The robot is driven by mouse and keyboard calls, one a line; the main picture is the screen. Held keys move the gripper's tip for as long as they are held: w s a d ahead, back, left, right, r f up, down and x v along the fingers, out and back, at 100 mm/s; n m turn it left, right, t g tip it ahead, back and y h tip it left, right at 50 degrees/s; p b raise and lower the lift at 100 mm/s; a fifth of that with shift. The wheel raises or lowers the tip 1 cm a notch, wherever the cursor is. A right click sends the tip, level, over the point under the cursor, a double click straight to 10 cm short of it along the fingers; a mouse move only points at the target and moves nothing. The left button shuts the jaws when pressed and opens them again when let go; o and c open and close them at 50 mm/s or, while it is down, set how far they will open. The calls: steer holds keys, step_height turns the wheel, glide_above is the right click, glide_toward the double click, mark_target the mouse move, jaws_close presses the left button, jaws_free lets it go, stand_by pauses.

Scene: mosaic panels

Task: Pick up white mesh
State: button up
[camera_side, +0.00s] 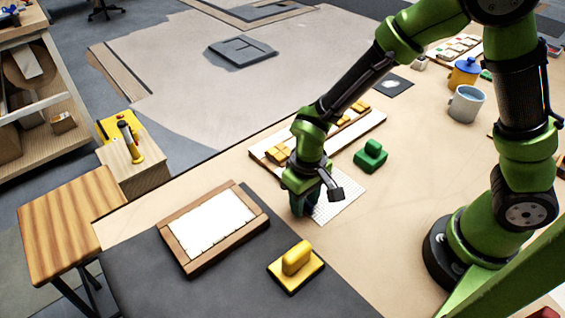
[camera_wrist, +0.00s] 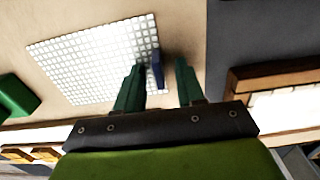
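The white mesh (camera_side: 342,198) is a flat square grid lying on the tan table, partly hidden by my gripper in the side view. In the wrist view the white mesh (camera_wrist: 90,58) fills the upper left, with a small dark blue upright piece (camera_wrist: 158,70) at its right edge. My gripper (camera_side: 302,208) points down at the mesh's left edge in the side view. In the wrist view my gripper (camera_wrist: 160,80) is open, with its green fingers on either side of the blue piece and gaps showing. Whether the fingertips touch the table is unclear.
A wood-framed white panel (camera_side: 212,226) and a yellow handled block (camera_side: 296,266) lie on the dark mat to the left and front. A green handled block (camera_side: 371,155) and a board with yellow tiles (camera_side: 270,150) are behind.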

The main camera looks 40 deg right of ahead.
jaws_close()
